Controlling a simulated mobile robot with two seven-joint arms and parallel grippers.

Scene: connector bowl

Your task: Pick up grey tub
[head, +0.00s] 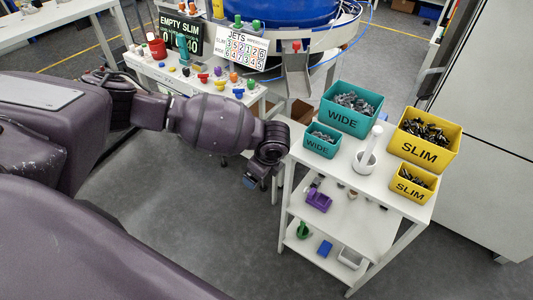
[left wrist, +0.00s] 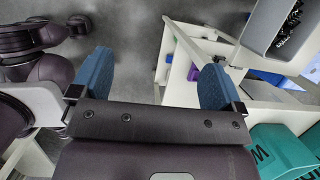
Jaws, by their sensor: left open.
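A small pale grey tub (head: 350,258) stands on the bottom shelf of the white cart, at its right end. In the head view my left gripper (head: 252,183) hangs left of the cart, up and to the left of this tub and well apart from it. In the left wrist view my left gripper (left wrist: 155,85) shows its two blue fingers wide apart with nothing between them. A grey open container (left wrist: 280,42) with dark pieces is at that view's top right; I cannot tell whether it is the same tub. My right gripper is not in view.
The white cart (head: 388,250) has teal WIDE bins (head: 352,107), yellow SLIM bins (head: 425,140) and a white pot (head: 363,164) on top. Its shelves hold a purple bin (head: 319,201) and a blue block (head: 325,248). The floor left of the cart is clear.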

